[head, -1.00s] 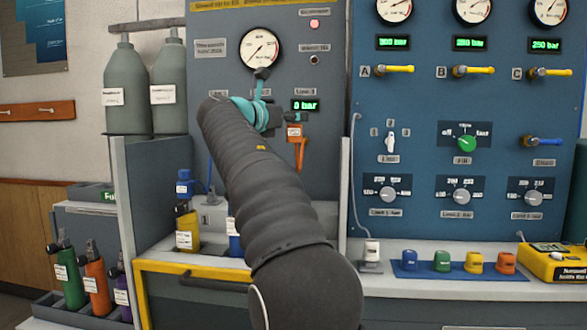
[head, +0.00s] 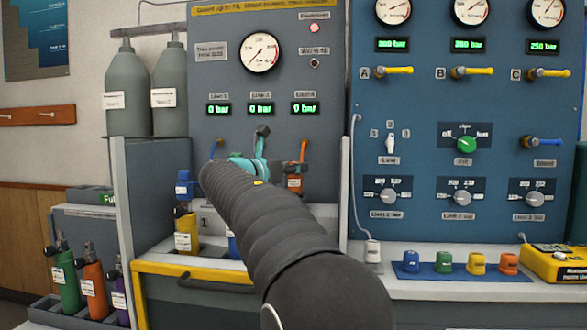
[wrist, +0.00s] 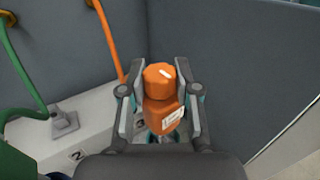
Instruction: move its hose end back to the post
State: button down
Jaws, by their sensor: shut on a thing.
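In the head view the orange hose end (head: 294,183) shows just right of my arm, low in front of the grey panel. The orange hose (wrist: 106,38) runs down at the upper left of the wrist view. A number 3 is partly visible on the pale ledge (wrist: 105,125) beside the fingers.
A small grey post (wrist: 64,121) stands on the ledge near a number 2, with a green hose (wrist: 22,75) passing beside it. A grey wall (wrist: 255,55) rises close on the right.

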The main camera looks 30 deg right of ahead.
jog(key=c, duration=0.8)
grip_release()
jog(key=shift+f+b, duration=0.45)
jog(key=shift+b, duration=0.3)
jog(key=v, duration=1.4)
jog(key=shift+w+r, duration=0.2)
jog(key=shift+r, duration=0.2)
